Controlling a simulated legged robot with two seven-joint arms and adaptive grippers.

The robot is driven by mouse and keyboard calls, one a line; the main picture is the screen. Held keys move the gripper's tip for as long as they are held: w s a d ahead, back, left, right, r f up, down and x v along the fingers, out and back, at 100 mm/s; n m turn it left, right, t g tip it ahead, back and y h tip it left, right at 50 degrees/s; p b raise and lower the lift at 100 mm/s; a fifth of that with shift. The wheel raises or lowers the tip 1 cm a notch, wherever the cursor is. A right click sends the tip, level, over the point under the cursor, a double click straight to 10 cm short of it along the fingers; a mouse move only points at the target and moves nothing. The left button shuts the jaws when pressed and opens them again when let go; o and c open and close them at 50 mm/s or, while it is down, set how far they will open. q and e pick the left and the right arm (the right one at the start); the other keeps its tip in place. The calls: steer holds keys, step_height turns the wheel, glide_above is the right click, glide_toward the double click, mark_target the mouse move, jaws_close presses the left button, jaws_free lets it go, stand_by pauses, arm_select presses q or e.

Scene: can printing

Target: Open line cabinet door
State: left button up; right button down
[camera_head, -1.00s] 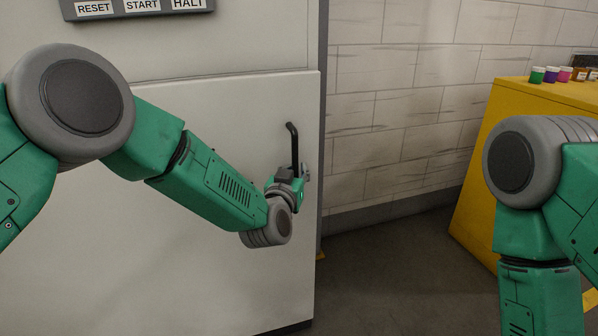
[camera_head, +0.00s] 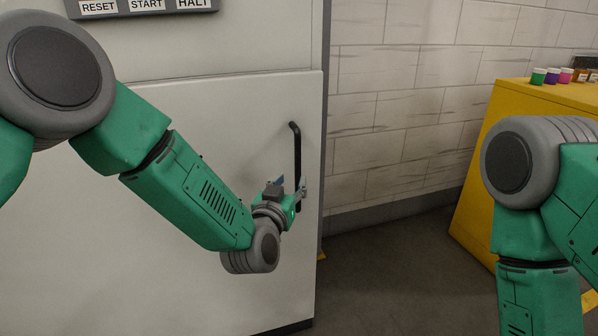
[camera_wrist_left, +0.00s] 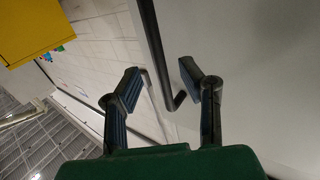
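The line cabinet door (camera_head: 150,220) is a white panel and looks closed. Its black vertical bar handle (camera_head: 296,145) is near the right edge. My left gripper (camera_head: 290,187) is at the lower half of the handle in the head view. In the left wrist view, the fingers of my left gripper (camera_wrist_left: 158,82) are spread apart, and the dark handle (camera_wrist_left: 153,45) runs between them with a gap to each. I cannot tell whether either finger touches it. My right gripper is out of view; only part of the right arm shows.
A control panel with RESET, START and HALT labels (camera_head: 145,6) is above the door. A yellow cabinet (camera_head: 520,125) with small colored pots (camera_head: 552,76) on top stands at the right. Open floor (camera_head: 400,265) lies between it and the door, before a brick wall (camera_head: 400,110).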

arm_select(q)
steer(key=v, duration=0.6)
steer(key=shift+s+a, duration=0.15)
